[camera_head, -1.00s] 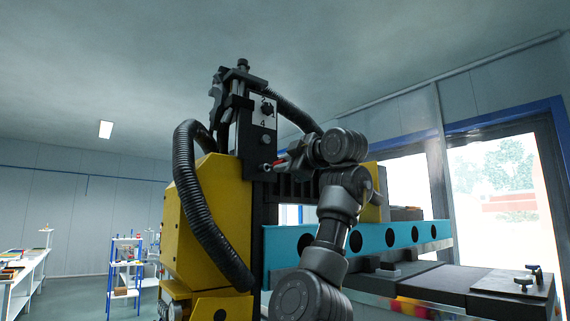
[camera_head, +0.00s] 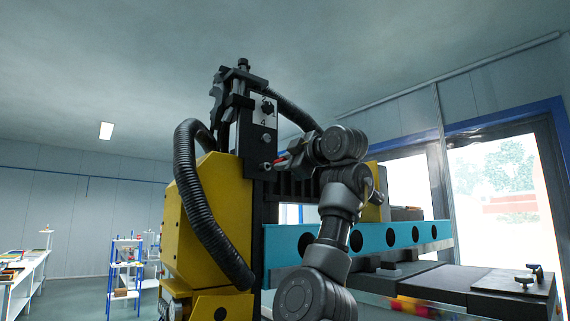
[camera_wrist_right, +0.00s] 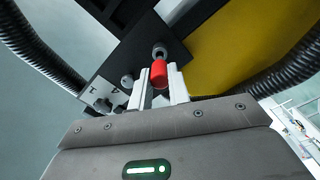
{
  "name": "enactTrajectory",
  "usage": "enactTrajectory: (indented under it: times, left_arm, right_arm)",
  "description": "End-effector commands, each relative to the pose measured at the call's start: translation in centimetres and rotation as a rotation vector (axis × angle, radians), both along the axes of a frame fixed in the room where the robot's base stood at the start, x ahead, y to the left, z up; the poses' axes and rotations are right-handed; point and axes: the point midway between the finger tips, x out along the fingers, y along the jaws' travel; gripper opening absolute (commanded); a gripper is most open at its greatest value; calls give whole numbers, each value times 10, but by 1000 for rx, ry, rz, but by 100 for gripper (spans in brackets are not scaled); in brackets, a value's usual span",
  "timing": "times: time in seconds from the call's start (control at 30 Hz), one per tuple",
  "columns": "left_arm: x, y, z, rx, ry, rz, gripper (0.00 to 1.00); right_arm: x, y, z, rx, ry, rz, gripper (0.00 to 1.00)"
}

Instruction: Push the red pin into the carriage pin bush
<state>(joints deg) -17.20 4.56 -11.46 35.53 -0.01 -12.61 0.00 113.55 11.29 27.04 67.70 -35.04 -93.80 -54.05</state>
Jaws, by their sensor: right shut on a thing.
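The red pin (camera_wrist_right: 158,73) sits between the two pale fingers of my right gripper (camera_wrist_right: 159,86) in the right wrist view. The gripper is shut on it. The pin's far end is right by a grey round bush (camera_wrist_right: 160,50) on the black carriage (camera_wrist_right: 150,40); I cannot tell how deep it sits in the bush. In the head view my right gripper (camera_head: 277,162) is small, at the lower part of the black carriage (camera_head: 243,135), with a bit of red showing. A small round bush end (camera_head: 266,166) shows beside it. My left gripper is not in view.
A yellow housing (camera_head: 210,215) with a black ribbed hose (camera_head: 190,200) stands left of the carriage. A teal beam (camera_head: 375,238) with round holes runs right, behind my right arm. A white dial plate (camera_head: 263,108) is above the gripper. Shelves (camera_head: 125,265) stand far left.

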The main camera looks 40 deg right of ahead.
Motion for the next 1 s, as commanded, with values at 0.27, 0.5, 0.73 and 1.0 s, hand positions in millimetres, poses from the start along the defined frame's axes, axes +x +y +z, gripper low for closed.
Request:
enactTrajectory:
  times: [0.27,0.5,0.73,1.0]
  left_arm:
    - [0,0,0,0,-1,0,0]
    - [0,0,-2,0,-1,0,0]
    - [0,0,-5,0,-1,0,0]
    - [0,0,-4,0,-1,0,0]
  right_arm:
    - [0,0,0,0,0,0,0]
    - [0,0,-1,0,0,0,0]
    - [0,0,-1,0,0,0,0]
    - [1,0,0,0,0,0,0]
